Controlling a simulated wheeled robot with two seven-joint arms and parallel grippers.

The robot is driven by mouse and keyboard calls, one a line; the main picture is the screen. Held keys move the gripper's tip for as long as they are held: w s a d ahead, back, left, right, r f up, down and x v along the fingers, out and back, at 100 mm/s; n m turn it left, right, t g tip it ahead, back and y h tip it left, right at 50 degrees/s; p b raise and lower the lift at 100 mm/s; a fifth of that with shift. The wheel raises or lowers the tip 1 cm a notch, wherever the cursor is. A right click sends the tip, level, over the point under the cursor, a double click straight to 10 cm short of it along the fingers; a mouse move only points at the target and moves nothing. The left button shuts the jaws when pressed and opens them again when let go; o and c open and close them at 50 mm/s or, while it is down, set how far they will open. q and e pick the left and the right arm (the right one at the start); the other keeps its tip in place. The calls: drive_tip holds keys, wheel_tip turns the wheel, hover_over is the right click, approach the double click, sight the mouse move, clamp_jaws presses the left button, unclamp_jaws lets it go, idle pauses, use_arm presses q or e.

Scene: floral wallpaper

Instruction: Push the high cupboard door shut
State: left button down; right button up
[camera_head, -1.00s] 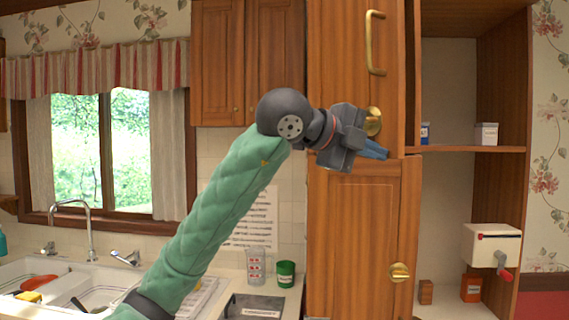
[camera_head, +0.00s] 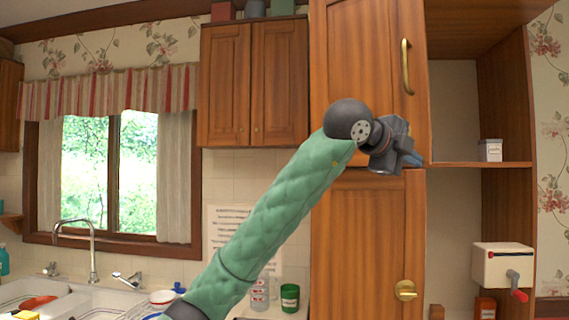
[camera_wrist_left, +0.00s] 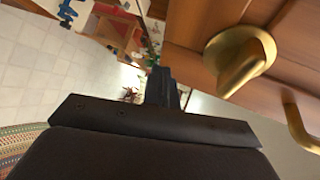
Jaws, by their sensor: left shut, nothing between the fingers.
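The high cupboard door (camera_head: 365,60) is the upper wooden door of the tall cupboard, with a long brass handle (camera_head: 405,67). It looks flush or nearly flush with the cupboard front; a small remaining gap cannot be told. My left gripper (camera_head: 415,160) is shut and empty, in front of the door's lower right corner. In the left wrist view its fingers (camera_wrist_left: 163,88) are beside a brass knob (camera_wrist_left: 240,58) on the wood, and the handle (camera_wrist_left: 302,128) shows at the right. Whether the fingers touch the door cannot be told. My right gripper is out of view.
The lower door (camera_head: 365,240) has a brass knob (camera_head: 406,290). Open shelves (camera_head: 505,164) stand to the right, with a small white box (camera_head: 491,150) and a cream crank device (camera_head: 502,264). A two-door wall cupboard (camera_head: 252,85) hangs at the left, above the counter.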

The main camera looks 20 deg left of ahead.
use_arm(q)
drive_tip(key=w+d+b, duration=0.3)
drive_tip(key=w+d, duration=0.1)
drive_tip(key=w, duration=0.8)
drive_tip(key=shift+w, duration=0.35)
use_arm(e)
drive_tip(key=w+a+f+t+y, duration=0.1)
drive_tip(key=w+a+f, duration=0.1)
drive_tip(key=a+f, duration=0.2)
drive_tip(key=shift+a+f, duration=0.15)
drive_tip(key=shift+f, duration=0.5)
